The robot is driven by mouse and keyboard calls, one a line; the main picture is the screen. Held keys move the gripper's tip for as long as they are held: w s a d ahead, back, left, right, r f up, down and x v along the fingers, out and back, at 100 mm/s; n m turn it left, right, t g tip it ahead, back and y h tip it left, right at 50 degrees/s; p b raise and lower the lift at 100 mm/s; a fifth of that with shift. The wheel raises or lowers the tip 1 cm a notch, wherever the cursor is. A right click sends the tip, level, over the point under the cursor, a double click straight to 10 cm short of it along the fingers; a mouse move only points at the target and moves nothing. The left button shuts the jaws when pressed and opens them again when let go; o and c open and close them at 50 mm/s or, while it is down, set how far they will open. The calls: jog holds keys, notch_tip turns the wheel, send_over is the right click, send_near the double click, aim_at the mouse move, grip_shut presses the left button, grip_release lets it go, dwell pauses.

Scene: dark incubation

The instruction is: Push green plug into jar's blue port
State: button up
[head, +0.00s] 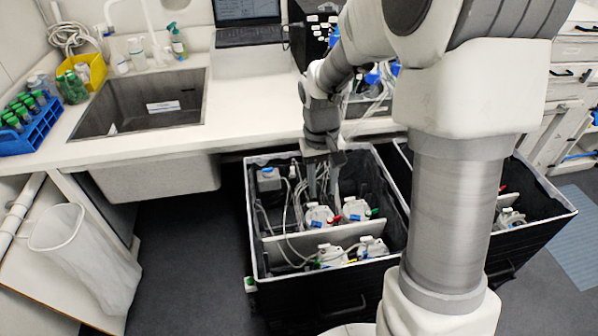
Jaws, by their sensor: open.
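An open black box (249,215) on the floor holds several jars with white lids. Two jars stand behind a grey divider, a left one (318,214) and a right one (356,206). Two more, a left one (331,257) and a right one (373,246), stand in front of it. Small blue, red and green parts show on the lids. A small green piece (374,212) is at the right rear jar; another (250,284) is at the box's front left corner. I cannot tell which is the plug. My gripper (323,190) points down, open, above or just behind the rear jars.
Pale tubes loop through the box's left half, near a grey unit (268,178). A second box (545,211) stands to the right, partly hidden by my arm. The counter (255,120) with a sink (140,103) lies behind. A white bin (85,255) stands at left.

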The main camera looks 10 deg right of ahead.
aim_at(316, 260)
jog(key=f+g+b, duration=0.1)
jog(key=f+b, duration=0.1)
jog(key=f, duration=0.7)
jog(key=s+f+g+b, duration=0.1)
jog(key=f+b, duration=0.1)
jog(key=f, duration=0.7)
jog(key=s+f+g+b, duration=0.1)
jog(key=f+b, duration=0.1)
jog(key=f, duration=0.8)
jog(key=shift+a+y, duration=0.3)
jog(key=shift+a, duration=0.05)
jog(key=shift+r, duration=0.1)
jog(key=shift+c, duration=0.3)
grip_shut()
jog(key=shift+r, duration=0.15)
dwell(0.3)
jog(key=shift+r+p, duration=0.5)
jog(key=shift+r, duration=0.45)
jog(key=shift+r, duration=0.1)
